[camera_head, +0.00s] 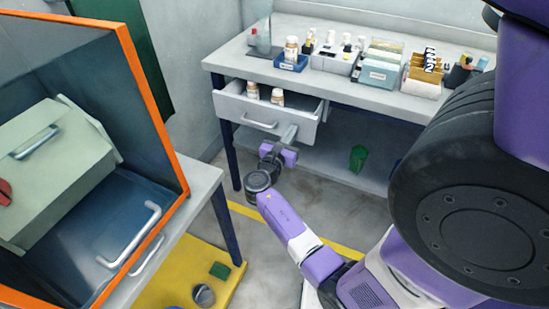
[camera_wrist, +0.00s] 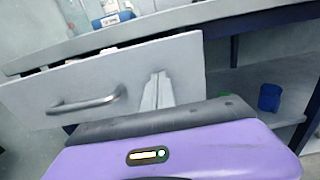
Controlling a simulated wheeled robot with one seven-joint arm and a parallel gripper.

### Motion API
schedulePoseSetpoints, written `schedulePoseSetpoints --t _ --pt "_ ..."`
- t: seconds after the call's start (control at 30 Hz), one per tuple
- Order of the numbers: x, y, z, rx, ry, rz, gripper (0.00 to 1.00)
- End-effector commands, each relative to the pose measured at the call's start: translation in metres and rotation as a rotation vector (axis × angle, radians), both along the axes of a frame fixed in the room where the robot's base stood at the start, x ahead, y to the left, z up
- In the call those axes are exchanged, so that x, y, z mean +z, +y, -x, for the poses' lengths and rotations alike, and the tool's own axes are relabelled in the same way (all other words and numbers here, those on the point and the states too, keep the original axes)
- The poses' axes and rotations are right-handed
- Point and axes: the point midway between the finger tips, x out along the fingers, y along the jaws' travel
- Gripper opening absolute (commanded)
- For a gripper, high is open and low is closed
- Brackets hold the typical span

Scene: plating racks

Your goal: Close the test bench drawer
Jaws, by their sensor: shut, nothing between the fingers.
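The test bench drawer (camera_head: 235,107) is pulled out under the bench top, with two small bottles (camera_head: 264,95) in it. Its grey front with a bar handle (camera_head: 260,124) also shows in the wrist view, where the handle (camera_wrist: 88,103) lies left of my fingers. My gripper (camera_head: 290,133) is shut and empty, its fingertips at the drawer front, right of the handle. In the wrist view my gripper (camera_wrist: 158,88) points at the drawer front (camera_wrist: 60,92); I cannot tell whether the fingertips touch it.
The bench top (camera_head: 225,60) holds several bottles, a blue tray (camera_head: 290,66) and card boxes (camera_head: 380,72). A lower shelf (camera_head: 335,165) carries a green container (camera_head: 357,157). An orange-edged cabinet (camera_head: 160,110) stands at the left. The floor before the bench is mostly clear.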

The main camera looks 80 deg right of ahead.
Motion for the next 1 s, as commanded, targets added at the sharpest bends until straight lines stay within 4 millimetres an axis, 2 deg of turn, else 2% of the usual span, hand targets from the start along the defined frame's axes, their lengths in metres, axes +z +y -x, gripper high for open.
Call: schedulePoseSetpoints --t 0.03,0.2,0.5,0.7,1.0 --pt "0.000 -0.015 0.004 -0.006 -0.003 0.001 0.00" --pt "-0.002 -0.059 0.015 -0.006 -0.004 0.001 0.00" --pt "-0.002 -0.119 0.029 -0.004 -0.003 0.001 0.00" --pt "-0.002 -0.139 0.034 -0.002 -0.001 0.000 0.00" --pt "0.001 -0.149 0.036 0.001 -0.002 0.001 0.00"
